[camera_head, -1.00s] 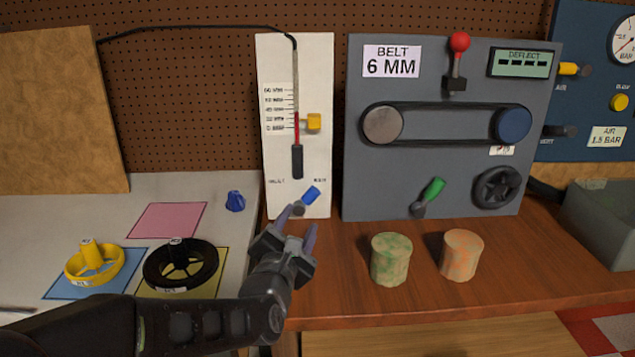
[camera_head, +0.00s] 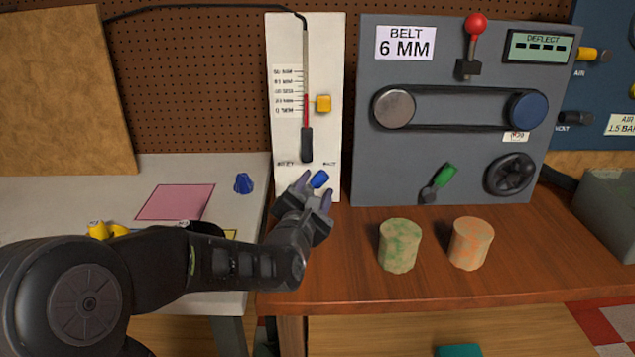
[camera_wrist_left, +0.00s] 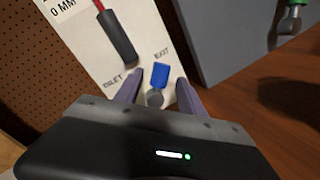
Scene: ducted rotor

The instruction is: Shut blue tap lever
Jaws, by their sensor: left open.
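The blue tap lever (camera_head: 319,179) sits low on the white gauge board (camera_head: 334,140), under its right-hand label. In the left wrist view the blue lever (camera_wrist_left: 160,75) tilts slightly right above its round grey pivot (camera_wrist_left: 154,98), beside the word EXIT. My left gripper (camera_head: 317,187) is open in front of the board's lower end. In the wrist view its two fingers (camera_wrist_left: 157,90) stand on either side of the lever and pivot, with gaps visible. I cannot tell whether either finger touches the lever. My right gripper is not in view.
A grey belt panel (camera_head: 450,120) with a green lever (camera_head: 446,174) stands to the right. Two mottled cylinders, one green (camera_head: 400,245) and one orange (camera_head: 470,243), stand on the wooden bench (camera_head: 360,287). A small blue piece (camera_head: 243,183) lies on the pale table at left.

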